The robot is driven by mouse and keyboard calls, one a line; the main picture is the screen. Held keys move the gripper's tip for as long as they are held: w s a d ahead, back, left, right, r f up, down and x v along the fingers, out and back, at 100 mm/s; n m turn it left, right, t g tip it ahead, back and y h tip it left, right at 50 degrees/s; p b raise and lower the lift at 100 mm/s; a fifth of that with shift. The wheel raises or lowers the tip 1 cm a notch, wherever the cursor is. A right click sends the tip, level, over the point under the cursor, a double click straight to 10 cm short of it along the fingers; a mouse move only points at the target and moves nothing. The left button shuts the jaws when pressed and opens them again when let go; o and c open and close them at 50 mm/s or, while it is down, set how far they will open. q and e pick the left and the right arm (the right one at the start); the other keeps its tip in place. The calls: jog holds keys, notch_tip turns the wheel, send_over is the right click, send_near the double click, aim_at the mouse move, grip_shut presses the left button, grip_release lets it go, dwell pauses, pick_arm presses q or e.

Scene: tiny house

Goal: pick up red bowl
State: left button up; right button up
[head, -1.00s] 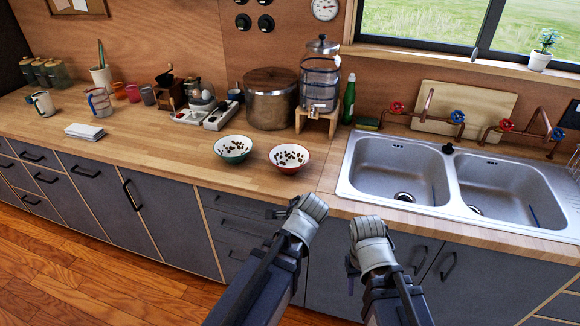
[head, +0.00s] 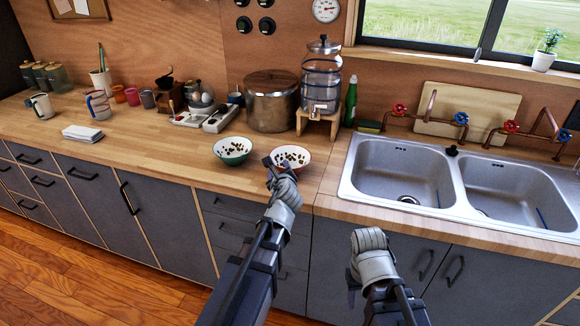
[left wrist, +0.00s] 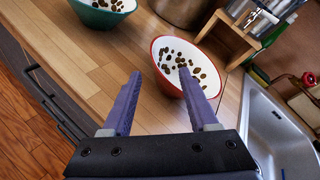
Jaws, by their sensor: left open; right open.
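The red bowl (head: 300,153) stands on the wooden counter, white inside with small brown pieces in it. My left gripper (head: 269,163) is at its near left side in the head view and hides part of it. In the left wrist view the red bowl (left wrist: 160,52) lies just beyond the left gripper (left wrist: 164,98), whose two fingers are apart with nothing between them that I can see held. The right finger overlaps the bowl's near side; contact cannot be told. My right gripper (head: 366,238) is low in front of the cabinets, away from the bowl; its fingers are hard to see.
A green bowl (head: 232,151) with brown pieces stands close left of the red bowl. A large pot (head: 271,105) and a water dispenser on a wooden stand (head: 318,122) are behind. The double sink (head: 398,172) is to the right.

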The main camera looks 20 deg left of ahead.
aim_at(278, 167)
pick_arm(q)
jog(key=x, duration=0.3)
jog(key=shift+w+a+f+b, duration=0.15)
jog(key=shift+w+b, duration=0.15)
jog(key=shift+b, duration=0.1)
jog(key=b+x, duration=0.1)
jog(key=x, duration=0.1)
jog(key=b+x, duration=0.1)
jog(key=x, duration=0.1)
jog(key=shift+w+f, duration=0.1)
jog(key=shift+f, duration=0.25)
jog(key=shift+w+a+f, duration=0.1)
jog(key=shift+w, duration=0.3)
jog(key=shift+s, duration=0.1)
jog(key=shift+c, duration=0.2)
grip_shut()
